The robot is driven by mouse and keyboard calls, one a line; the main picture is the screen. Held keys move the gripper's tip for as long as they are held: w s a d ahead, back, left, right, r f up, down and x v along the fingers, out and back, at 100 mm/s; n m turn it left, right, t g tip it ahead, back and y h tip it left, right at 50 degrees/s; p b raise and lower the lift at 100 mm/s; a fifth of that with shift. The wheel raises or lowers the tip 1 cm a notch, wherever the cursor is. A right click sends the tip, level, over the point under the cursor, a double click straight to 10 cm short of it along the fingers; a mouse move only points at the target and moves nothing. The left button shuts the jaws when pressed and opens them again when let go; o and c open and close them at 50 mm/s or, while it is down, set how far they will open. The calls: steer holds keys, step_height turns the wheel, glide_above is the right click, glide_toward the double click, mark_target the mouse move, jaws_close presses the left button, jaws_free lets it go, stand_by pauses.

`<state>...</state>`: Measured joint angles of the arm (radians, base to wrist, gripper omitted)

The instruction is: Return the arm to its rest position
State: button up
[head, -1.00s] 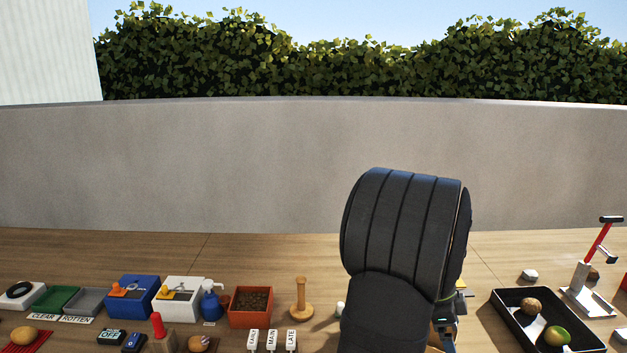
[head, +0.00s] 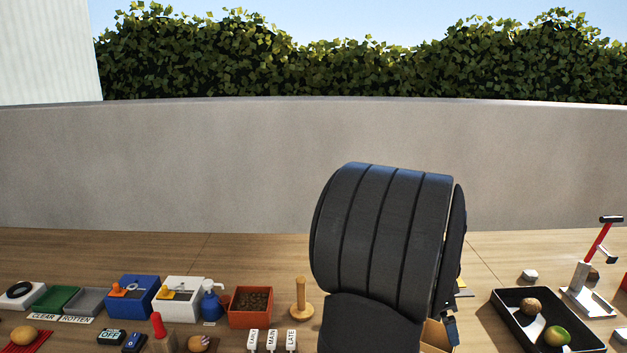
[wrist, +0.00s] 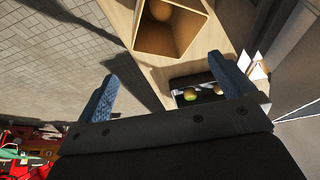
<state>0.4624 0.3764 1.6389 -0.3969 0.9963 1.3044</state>
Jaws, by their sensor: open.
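My arm (head: 385,235) rises at the middle right of the head view as a thick black jointed link. In the wrist view my gripper (wrist: 160,78) shows two blue fingers spread wide apart, with nothing between them touching either one. Beyond the fingers is a wooden box (wrist: 152,38) with a round brown potato (wrist: 160,10) inside. In the head view my gripper is mostly hidden behind my own arm link.
A black tray (head: 512,318) with a brown potato (head: 531,305) and a green-yellow one (head: 557,336) is at the right, near a red-handled tool (head: 598,243). Bins, a wooden peg (head: 301,300) and labelled blocks line the left. A grey wall stands behind.

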steer(key=w+a+n+t, duration=0.1)
steer(key=w+a+n, duration=0.2)
steer(key=w+a, duration=0.8)
steer(key=shift+w+a+f+n, duration=0.2)
steer(key=shift+w+n, duration=0.2)
steer(key=shift+w, duration=1.05)
